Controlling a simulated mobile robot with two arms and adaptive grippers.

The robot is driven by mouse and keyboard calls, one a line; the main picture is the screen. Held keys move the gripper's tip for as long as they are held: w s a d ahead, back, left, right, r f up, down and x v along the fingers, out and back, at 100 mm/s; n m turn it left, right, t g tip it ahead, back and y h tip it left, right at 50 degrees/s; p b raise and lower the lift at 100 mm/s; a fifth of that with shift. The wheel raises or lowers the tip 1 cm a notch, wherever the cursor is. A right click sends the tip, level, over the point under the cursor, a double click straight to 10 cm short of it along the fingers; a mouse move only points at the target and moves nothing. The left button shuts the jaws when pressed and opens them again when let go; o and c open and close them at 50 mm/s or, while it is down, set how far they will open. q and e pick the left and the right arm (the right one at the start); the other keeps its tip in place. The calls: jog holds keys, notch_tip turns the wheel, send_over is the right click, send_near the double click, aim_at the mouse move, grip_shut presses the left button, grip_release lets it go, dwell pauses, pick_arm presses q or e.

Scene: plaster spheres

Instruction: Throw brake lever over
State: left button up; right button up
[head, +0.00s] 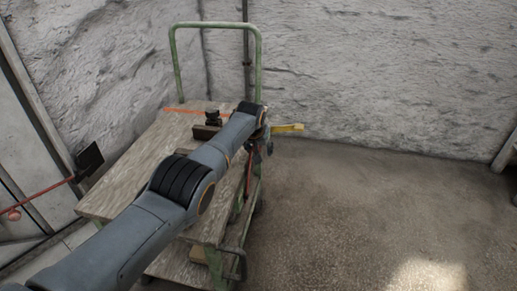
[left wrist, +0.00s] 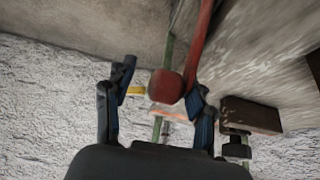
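The brake lever is a red bar with a round red knob (left wrist: 166,86). In the left wrist view the knob sits between the fingers of my left gripper (left wrist: 160,82), closer to the right finger. A gap shows on the left, so the fingers are open around it; contact on the right cannot be told. In the head view my left gripper (head: 262,148) is at the cart's far right edge, partly hidden by my arm. A piece of the red lever (head: 249,172) shows below it. My right gripper is not in view.
The cart has a wooden top (head: 135,165) and a green handle (head: 175,65). A dark brown block (head: 204,132) lies on it. A yellow bar (head: 288,128) sticks out right. A red rod with a black plate (head: 89,160) is at left. Floor on the right is clear.

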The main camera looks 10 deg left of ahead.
pick_arm(q)
jog(key=shift+a, duration=0.25)
jog(key=shift+r, duration=0.1)
jog(key=shift+s+r, duration=0.1)
jog(key=shift+r, duration=0.2)
jog(key=v, duration=1.1)
jog(key=shift+s, duration=0.2)
jog(key=shift+d, duration=0.15)
